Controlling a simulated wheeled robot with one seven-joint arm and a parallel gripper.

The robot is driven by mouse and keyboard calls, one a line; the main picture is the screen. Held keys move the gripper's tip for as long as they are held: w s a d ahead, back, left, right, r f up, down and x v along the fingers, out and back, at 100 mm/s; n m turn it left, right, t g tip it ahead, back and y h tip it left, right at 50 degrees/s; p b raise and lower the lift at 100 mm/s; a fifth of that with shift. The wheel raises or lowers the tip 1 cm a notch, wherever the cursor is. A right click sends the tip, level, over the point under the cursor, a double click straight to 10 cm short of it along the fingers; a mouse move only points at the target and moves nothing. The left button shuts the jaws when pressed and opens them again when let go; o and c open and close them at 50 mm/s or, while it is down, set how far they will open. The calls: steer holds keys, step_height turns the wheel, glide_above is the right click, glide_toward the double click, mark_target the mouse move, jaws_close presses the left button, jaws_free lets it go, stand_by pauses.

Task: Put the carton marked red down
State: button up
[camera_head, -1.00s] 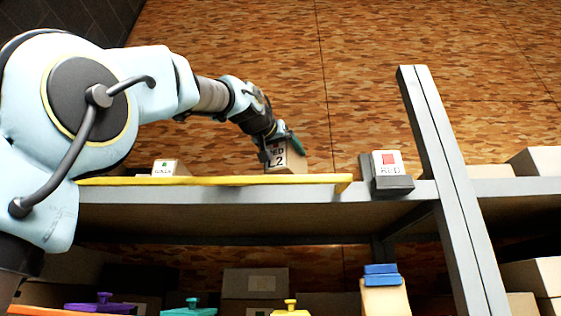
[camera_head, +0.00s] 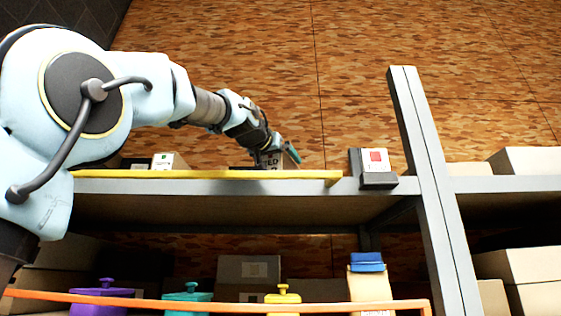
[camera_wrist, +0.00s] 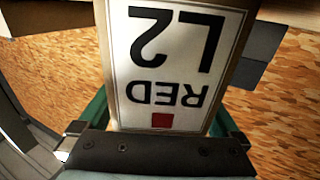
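The carton marked red (camera_head: 268,161) has a white label reading "RED L2" with a small red square, which fills much of the wrist view (camera_wrist: 180,60), upside down. My gripper (camera_head: 280,152) has its teal fingers on either side of the carton and is shut on it. The carton is over the upper shelf (camera_head: 210,186), behind its yellow front lip. The lip hides its lower part, so I cannot tell whether it touches the shelf. A sign with a red square (camera_head: 374,161) stands in a dark holder at the shelf's right.
A small carton with a green mark (camera_head: 168,161) stands on the shelf to the left. A grey upright post (camera_head: 428,170) rises right of the sign. Purple (camera_head: 100,298), teal and yellow lidded containers sit below, behind an orange rail (camera_head: 215,304). More cartons stand at right.

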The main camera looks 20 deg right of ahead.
steer(key=shift+r, duration=0.1)
steer(key=b+v, duration=0.6)
steer(key=v, duration=0.6)
steer(key=shift+b, duration=0.4)
steer(key=shift+s, duration=0.15)
